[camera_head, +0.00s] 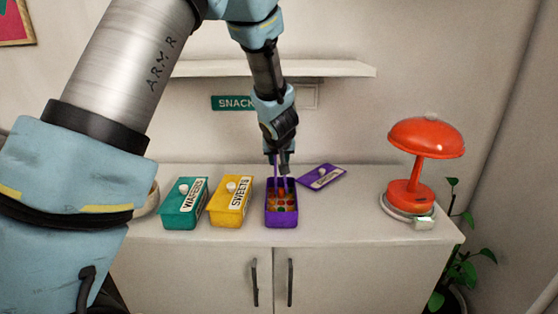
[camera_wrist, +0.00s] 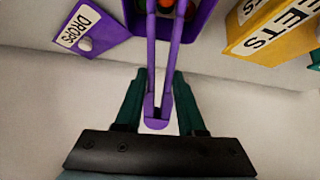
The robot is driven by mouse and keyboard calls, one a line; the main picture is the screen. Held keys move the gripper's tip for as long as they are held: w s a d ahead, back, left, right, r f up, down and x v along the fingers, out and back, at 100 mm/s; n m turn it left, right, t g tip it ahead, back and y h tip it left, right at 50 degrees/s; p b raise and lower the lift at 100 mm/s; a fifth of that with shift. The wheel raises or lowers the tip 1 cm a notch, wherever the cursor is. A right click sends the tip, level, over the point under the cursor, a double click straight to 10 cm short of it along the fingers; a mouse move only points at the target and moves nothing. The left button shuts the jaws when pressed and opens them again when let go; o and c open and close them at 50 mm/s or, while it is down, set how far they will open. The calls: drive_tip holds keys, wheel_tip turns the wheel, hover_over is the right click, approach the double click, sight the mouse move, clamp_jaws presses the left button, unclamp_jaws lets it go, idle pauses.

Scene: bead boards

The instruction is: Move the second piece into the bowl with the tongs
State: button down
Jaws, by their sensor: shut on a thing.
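My gripper (camera_head: 279,160) is shut on the purple tongs (camera_wrist: 157,112), holding them near their joined end between its dark green fingers. The tongs point down into the open purple box (camera_head: 282,221). Red, orange and green round pieces (camera_head: 283,202) lie in the box's compartments. The tong tips are at or inside the box; I cannot tell whether they grip a piece. In the wrist view the box (camera_wrist: 134,22) is at the top, cut off by the frame edge. A pale rounded rim, perhaps the bowl (camera_head: 149,202), shows at the left, mostly hidden by my arm.
The purple lid marked DROPS (camera_wrist: 93,31) lies just right of the box in the head view. A yellow SWEETS box (camera_head: 228,217) and a teal WAFERS box (camera_head: 176,217) stand closed to the left. A red lamp (camera_head: 425,140) stands at the right. A shelf (camera_head: 330,69) is above.

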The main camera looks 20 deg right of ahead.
wheel_tip(320, 180, up, 12)
drive_tip(key=p, duration=1)
